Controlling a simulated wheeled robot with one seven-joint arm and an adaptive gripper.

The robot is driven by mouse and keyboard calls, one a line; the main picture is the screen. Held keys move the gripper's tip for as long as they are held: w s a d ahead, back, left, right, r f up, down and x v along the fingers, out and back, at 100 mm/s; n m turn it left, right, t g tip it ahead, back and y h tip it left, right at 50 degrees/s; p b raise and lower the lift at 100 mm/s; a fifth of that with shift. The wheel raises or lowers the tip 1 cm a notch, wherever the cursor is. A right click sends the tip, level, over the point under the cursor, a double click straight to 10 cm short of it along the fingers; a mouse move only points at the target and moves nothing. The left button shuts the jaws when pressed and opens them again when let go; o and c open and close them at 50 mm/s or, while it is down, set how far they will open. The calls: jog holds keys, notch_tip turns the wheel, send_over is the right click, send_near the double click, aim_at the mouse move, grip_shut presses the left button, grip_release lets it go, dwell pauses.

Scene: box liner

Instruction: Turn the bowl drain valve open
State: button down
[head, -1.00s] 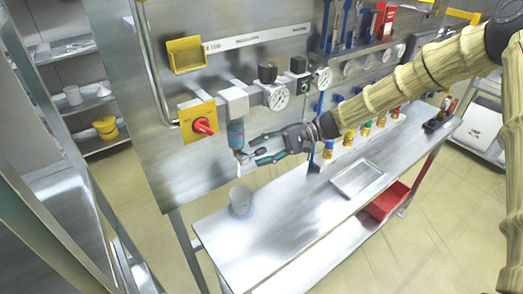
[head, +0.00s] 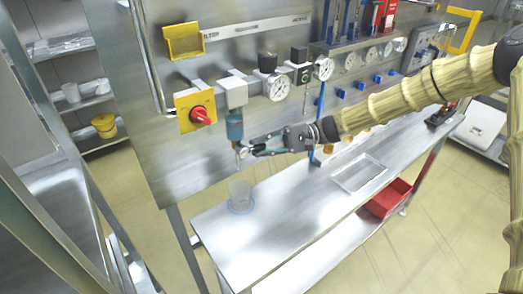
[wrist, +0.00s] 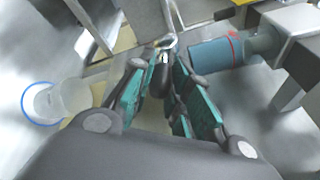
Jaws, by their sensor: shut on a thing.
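The teal filter bowl (head: 235,127) hangs under a grey regulator block on the steel panel, left of my gripper. In the wrist view the bowl (wrist: 213,53) lies sideways with a red ring around it. The small silver drain valve (wrist: 167,42) sits at the bowl's lower end, at my fingertips. My gripper (head: 246,148) is drawn together at the valve just below the bowl. In the wrist view my gripper (wrist: 163,62) has teal pads closed around the valve's small dark part. The exact contact and the valve's turn angle are hard to make out.
A clear cup (head: 240,194) stands on the steel bench (head: 265,232) below the bowl. A red knob (head: 201,116) on a yellow plate is left of the bowl. Gauges (head: 277,88) are to the right. A shallow tray (head: 359,173) lies on the bench.

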jog(key=f+m+y+b, duration=0.1)
jog(key=y+b, duration=0.2)
jog(key=b, duration=0.1)
jog(key=s+a+f+m+y+b, duration=0.1)
jog(key=m+y+b, duration=0.1)
jog(key=b, duration=0.3)
jog(key=a+f+m+y+b, duration=0.1)
jog(key=f+m+y+b, duration=0.1)
jog(key=y+b, duration=0.2)
jog(key=shift+s+a+y+b, duration=0.1)
jog(key=shift+s+y+b, duration=0.2)
jog(key=shift+s, duration=0.05)
jog(key=shift+m, duration=0.3)
jog(key=shift+r, duration=0.1)
jog(key=c, duration=1.3)
grip_release()
jog(key=shift+a, duration=0.1)
jog(key=d, duration=0.4)
jog(key=w+d, duration=0.1)
jog(key=d, duration=0.3)
jog(key=w+d+f, duration=0.1)
jog(key=d, duration=0.3)
jog(key=shift+d, duration=0.4)
